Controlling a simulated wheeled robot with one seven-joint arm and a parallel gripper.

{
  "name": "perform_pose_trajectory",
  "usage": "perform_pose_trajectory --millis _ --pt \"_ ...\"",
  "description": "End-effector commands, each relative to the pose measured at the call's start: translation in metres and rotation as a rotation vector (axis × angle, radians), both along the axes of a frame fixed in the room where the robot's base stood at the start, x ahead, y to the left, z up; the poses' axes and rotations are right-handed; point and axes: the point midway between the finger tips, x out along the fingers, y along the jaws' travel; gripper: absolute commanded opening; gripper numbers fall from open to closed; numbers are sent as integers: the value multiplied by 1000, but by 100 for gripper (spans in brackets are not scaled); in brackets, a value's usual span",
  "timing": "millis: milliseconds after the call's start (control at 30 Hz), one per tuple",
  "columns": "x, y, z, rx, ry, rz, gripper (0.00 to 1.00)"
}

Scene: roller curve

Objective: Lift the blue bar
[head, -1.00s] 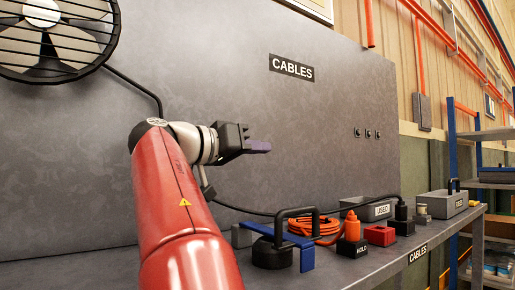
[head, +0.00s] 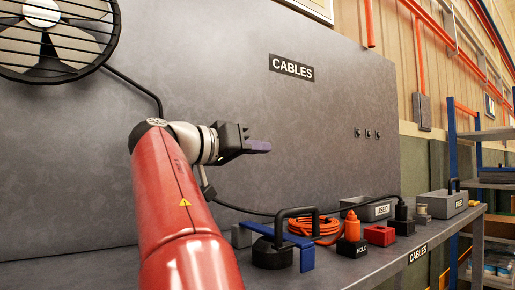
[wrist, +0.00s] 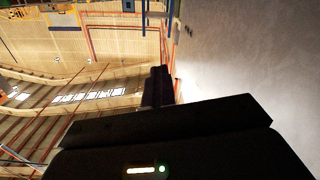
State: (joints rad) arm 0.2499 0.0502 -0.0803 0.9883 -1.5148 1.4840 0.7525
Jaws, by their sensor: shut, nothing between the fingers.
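The blue bar (head: 307,258) lies at the front left of the bench, with a bent end hanging over the front edge. Its far part passes at the dark weight (head: 272,254) with a black handle; whether it touches the weight I cannot tell. My gripper (head: 262,146) is raised well above the bench, pointing right in front of the grey back panel. Its fingers are together and hold nothing. In the wrist view the closed fingers (wrist: 158,88) point up the picture, away from the bench; the bar does not show there.
Behind the bar lies a coil of orange cable (head: 315,228). To its right stand an orange plug on a HOLD block (head: 352,247), a red block (head: 379,235) and a grey USED box (head: 372,211). A black cable runs along the back. Air above the bench is clear.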

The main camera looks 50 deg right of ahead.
Motion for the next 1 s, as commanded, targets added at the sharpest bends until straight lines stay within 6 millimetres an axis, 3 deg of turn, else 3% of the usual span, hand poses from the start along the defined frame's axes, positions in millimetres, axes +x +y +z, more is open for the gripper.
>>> perform_pose_trajectory --millis 100,367,667,1000 --pt "0 0 0 0 0 0 2" --pt "0 0 0 0 0 0 34" --pt "1 2 0 0 0 1 34" --pt "13 52 0 0 0 5 34"
